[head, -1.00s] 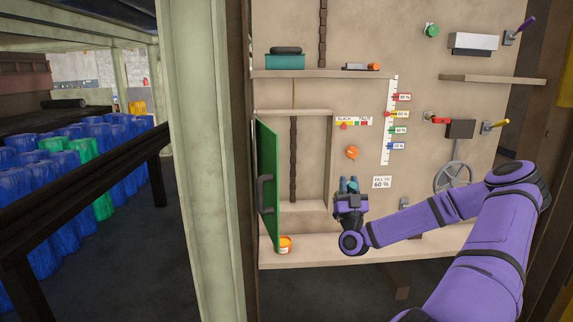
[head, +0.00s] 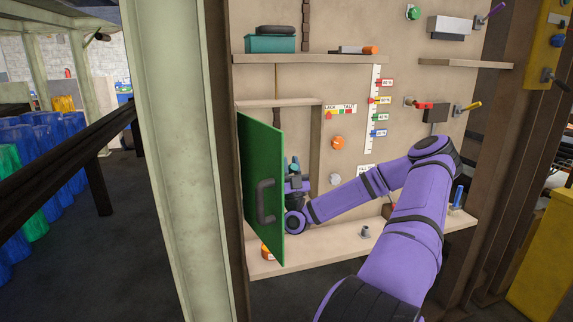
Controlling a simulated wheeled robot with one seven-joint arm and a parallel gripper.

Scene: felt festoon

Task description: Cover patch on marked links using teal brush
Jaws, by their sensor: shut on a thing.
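My gripper (head: 296,182) is at the recess in the wall panel, just right of the open green door (head: 262,180). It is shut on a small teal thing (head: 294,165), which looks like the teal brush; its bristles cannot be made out. A dark chain (head: 306,25) hangs above the upper shelf. The chain's lower stretch inside the recess is hidden behind the door and my gripper. No marked links or patch can be made out. Whether the brush touches anything cannot be told.
An orange knob (head: 337,143) and a scale (head: 373,110) are right of the recess.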

